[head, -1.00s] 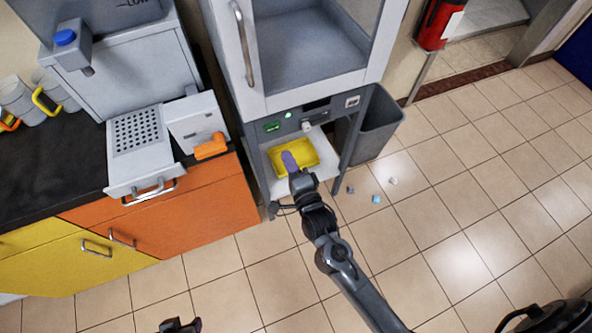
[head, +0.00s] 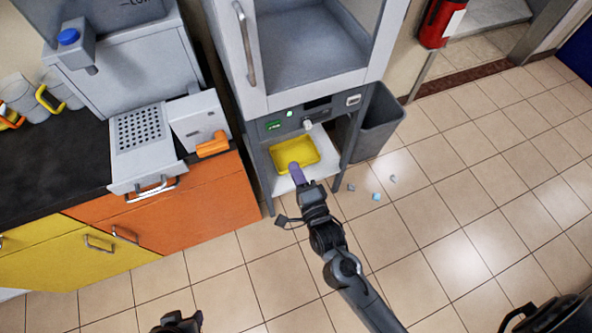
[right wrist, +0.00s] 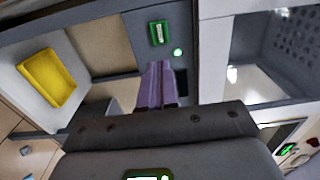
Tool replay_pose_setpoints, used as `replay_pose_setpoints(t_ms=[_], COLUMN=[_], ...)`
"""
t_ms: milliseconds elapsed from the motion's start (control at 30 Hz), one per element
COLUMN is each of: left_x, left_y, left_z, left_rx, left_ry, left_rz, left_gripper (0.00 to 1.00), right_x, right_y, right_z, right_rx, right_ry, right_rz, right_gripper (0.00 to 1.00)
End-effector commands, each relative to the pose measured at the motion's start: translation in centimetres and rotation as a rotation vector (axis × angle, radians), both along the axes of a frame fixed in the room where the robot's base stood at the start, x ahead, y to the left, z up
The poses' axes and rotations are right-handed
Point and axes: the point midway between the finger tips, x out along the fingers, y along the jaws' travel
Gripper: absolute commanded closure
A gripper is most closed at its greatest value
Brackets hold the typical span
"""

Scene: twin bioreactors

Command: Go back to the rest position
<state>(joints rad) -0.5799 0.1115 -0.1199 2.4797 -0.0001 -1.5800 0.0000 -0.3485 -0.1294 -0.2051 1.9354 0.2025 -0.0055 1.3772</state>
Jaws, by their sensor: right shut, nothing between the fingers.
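My right gripper (head: 297,174) reaches in from the lower right in the head view. Its purple fingers are shut with nothing between them, in front of the shelf under the grey cabinet. They also show shut in the right wrist view (right wrist: 157,85). Beyond the fingertips, a yellow tray (head: 296,154) lies on the white shelf; it also shows at the left of the right wrist view (right wrist: 48,78). Only a dark part of my left arm (head: 178,323) shows at the bottom edge of the head view; its fingers cannot be made out.
The grey cabinet (head: 250,95) has a panel with a green display (head: 274,125). A grey bin (head: 378,125) stands to its right. Small bits (head: 376,196) lie on the floor. A counter with orange (head: 200,205) and yellow fronts is at left. The tiled floor at right is open.

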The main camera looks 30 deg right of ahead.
Motion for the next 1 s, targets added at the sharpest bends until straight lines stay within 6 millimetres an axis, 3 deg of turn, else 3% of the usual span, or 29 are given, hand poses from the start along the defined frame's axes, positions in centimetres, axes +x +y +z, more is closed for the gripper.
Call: replay_pose_setpoints(t_ms=[233, 367, 467, 533, 667, 1000], left_x=[0.0, 0.0, 0.0, 0.0, 0.0, 0.0], left_y=[0.1, 0.2, 0.3, 0.4, 0.3, 0.1], left_z=[0.1, 1.3, 3.1, 3.7, 4.8, 5.8], left_rx=[0.005, 0.01, 0.013, 0.017, 0.015, 0.006], left_ry=[0.0, 0.002, 0.002, -0.001, -0.001, -0.001], left_rz=[-0.004, -0.006, -0.009, -0.009, -0.01, -0.004], left_gripper=[0.57, 0.57, 0.57, 0.57, 0.57, 0.57], right_x=[-0.1, -1.4, -3.3, -4.3, -6.6, -15.5], right_y=[0.0, -0.6, -2.4, -3.0, -3.6, -4.7], right_z=[0.0, -0.4, 1.8, 2.2, 2.5, 1.9], right_rx=[0.0, -0.023, -0.068, -0.137, -0.362, -1.079], right_ry=[0.004, 0.036, 0.05, 0.129, 0.321, 0.788], right_rz=[0.0, 0.004, 0.018, 0.054, 0.155, 0.653], right_gripper=[1.0, 1.0, 1.0, 1.0, 1.0, 1.0])
